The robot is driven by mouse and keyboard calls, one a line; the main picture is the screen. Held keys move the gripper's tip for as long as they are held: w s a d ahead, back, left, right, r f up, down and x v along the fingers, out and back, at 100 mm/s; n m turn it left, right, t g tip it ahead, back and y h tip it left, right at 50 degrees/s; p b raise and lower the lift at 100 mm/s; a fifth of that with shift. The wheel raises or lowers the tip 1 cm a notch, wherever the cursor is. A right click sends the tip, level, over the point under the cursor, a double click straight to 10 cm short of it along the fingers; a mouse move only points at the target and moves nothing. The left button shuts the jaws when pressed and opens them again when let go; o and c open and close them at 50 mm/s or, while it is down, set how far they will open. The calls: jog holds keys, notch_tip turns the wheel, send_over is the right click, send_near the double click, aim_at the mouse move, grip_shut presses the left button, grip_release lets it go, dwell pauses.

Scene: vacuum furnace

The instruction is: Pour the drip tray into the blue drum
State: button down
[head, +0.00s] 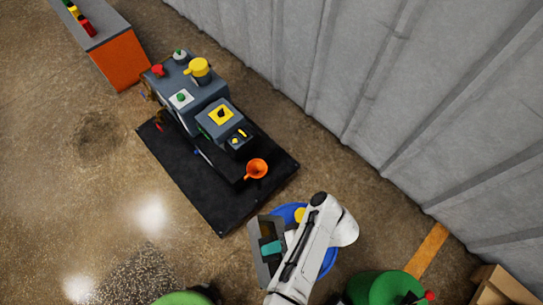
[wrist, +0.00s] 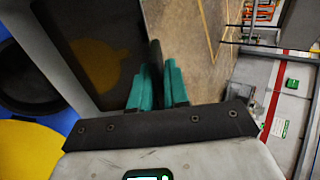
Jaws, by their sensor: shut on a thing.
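My gripper (head: 271,249) is shut on the drip tray (head: 259,262), a dark grey shallow box. In the wrist view, the teal fingers (wrist: 158,90) clamp a dark upright part of the tray (wrist: 62,35). The tray seems tilted; I cannot tell how far. A yellow-brown patch shows on its inner face. The blue drum (head: 330,262) stands beside and partly below the tray, mostly hidden by my white arm. The wrist view shows the drum's blue top (wrist: 68,118) with a dark round opening (wrist: 22,85) and a yellow part (wrist: 28,148) at the left.
A grey pump machine (head: 205,110) stands on a black base (head: 215,210), with an orange funnel (head: 257,168) near the drum. A green drum (head: 385,288) is at the lower right beside a cardboard box (head: 503,287). A corrugated wall (head: 400,90) bounds the right. Floor at left is open.

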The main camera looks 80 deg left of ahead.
jog(key=shift+w+r+g+b, duration=0.2)
jog(key=shift+w+g+b, duration=0.2)
jog(key=shift+w+b, duration=0.1)
dwell(0.4)
dwell(1.7)
